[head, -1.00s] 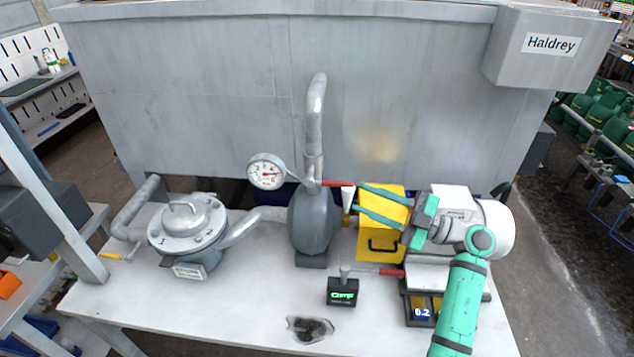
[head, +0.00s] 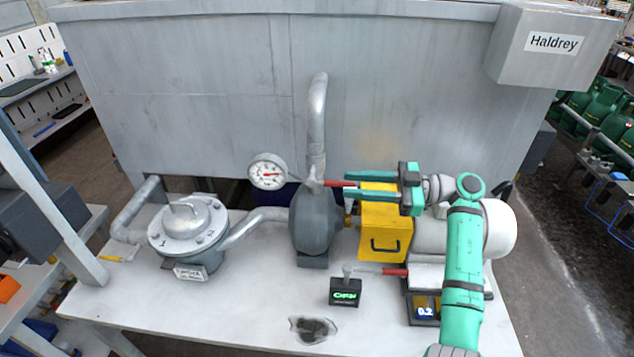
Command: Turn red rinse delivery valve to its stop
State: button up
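A red lever handle (head: 336,183) sticks out to the right at the foot of the upright delivery pipe (head: 317,120), just above the grey pump body (head: 316,222). My gripper (head: 345,184) comes in from the right, level with this lever. Its two green fingers are apart, one above and one below the lever's right end. I cannot tell whether they touch it. A second red-gripped lever (head: 394,271) lies lower, in front of the yellow box, beside a small black sign (head: 345,292) with green lettering. No valve label is readable.
A dial gauge (head: 268,172) stands left of the upper lever. The yellow box (head: 385,240) is below my gripper and the grey tank wall (head: 210,110) behind. A lidded round housing (head: 188,222) is at the left. The bench front (head: 240,310) is mostly clear, with a dark stain.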

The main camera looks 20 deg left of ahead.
aim_at(327, 183)
jog(key=shift+x, duration=3.55)
grip_shut()
